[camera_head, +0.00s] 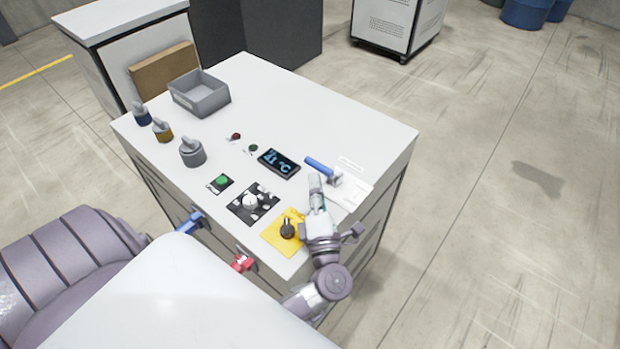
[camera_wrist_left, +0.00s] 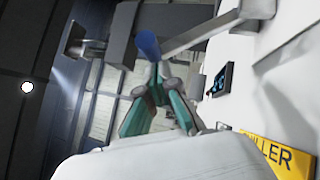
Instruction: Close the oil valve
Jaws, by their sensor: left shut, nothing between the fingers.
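A blue lever handle (camera_head: 320,167) sits on a grey fitting at the right side of the white cabinet top, beside a white label too small to read. I cannot tell from lettering whether it is the oil valve. My left gripper (camera_head: 315,181) is shut and empty just in front of this lever. In the left wrist view, the teal fingertips (camera_wrist_left: 156,72) meet close to the blue handle's end (camera_wrist_left: 148,48); I cannot tell whether they touch. The handle's grey arm runs up and right there. My right gripper is not in view.
The white cabinet top (camera_head: 335,120) holds a display (camera_head: 279,162), a black panel with a knob (camera_head: 253,203), a yellow plate (camera_head: 275,238) and a grey bin (camera_head: 199,93). A blue handle (camera_head: 189,223) and a red handle (camera_head: 242,262) project from the front. The back right is clear.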

